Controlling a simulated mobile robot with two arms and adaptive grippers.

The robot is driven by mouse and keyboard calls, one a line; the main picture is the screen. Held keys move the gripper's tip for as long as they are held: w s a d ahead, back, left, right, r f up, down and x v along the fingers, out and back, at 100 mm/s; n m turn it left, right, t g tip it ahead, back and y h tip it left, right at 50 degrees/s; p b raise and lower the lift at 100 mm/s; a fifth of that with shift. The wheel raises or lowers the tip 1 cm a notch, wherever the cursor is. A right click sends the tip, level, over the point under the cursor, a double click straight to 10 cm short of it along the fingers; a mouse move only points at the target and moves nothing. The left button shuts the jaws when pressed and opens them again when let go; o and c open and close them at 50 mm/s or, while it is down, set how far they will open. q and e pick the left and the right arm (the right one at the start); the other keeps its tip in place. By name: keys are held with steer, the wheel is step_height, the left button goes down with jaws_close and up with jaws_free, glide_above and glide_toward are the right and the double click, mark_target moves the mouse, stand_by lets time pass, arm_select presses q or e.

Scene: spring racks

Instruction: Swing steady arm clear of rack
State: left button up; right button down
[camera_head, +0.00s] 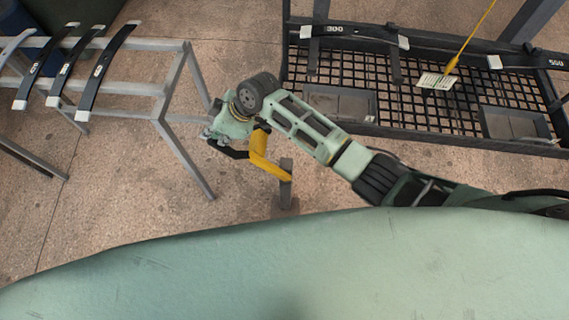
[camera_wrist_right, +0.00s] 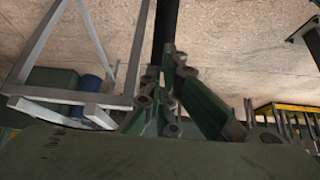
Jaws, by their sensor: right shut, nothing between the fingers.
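My right arm reaches in from the right side of the head view, and its gripper (camera_head: 214,132) is at the end, beside the grey metal rack (camera_head: 150,88). The gripper looks apart from that rack, over bare floor. In the right wrist view the green fingers (camera_wrist_right: 168,62) are drawn together with nothing held. A dark upright bar shows behind their tips. The dark rack (camera_head: 345,128) lies at the upper right of the head view, with the arm's forearm in front of and left of it. My left gripper is not in view.
Curved dark leaf springs (camera_head: 104,68) rest on the grey rack. Springs marked 300 (camera_head: 335,30) and 500 (camera_head: 553,62) lie on the dark rack, with grey trays (camera_head: 513,123) below. Floor between the racks is largely clear.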

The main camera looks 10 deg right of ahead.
steer(key=shift+w+a+b, duration=0.25)
steer(key=shift+a+b, duration=0.15)
steer(key=shift+a, duration=0.4)
steer(key=shift+w+a+b, duration=0.2)
steer(key=shift+a+b, duration=0.15)
steer(key=shift+a, duration=0.4)
steer(key=shift+s+d+r+p, duration=0.1)
steer(key=shift+s+d+p, duration=0.05)
steer(key=shift+d+p, duration=0.3)
steer(key=shift+s+d+r+p, duration=0.1)
steer(key=shift+d+p, duration=0.35)
steer(key=shift+s+d+f+p, duration=0.1)
steer(key=shift+s+d+p, duration=0.1)
steer(key=shift+d+p, duration=0.35)
steer(key=shift+s+d+f+p, duration=0.1)
steer(key=shift+s+d+p, duration=0.15)
steer(key=shift+d, duration=0.55)
steer(key=shift+s+d+p, duration=0.15)
steer(key=shift+d+p, duration=0.25)
steer(key=shift+d, duration=0.3)
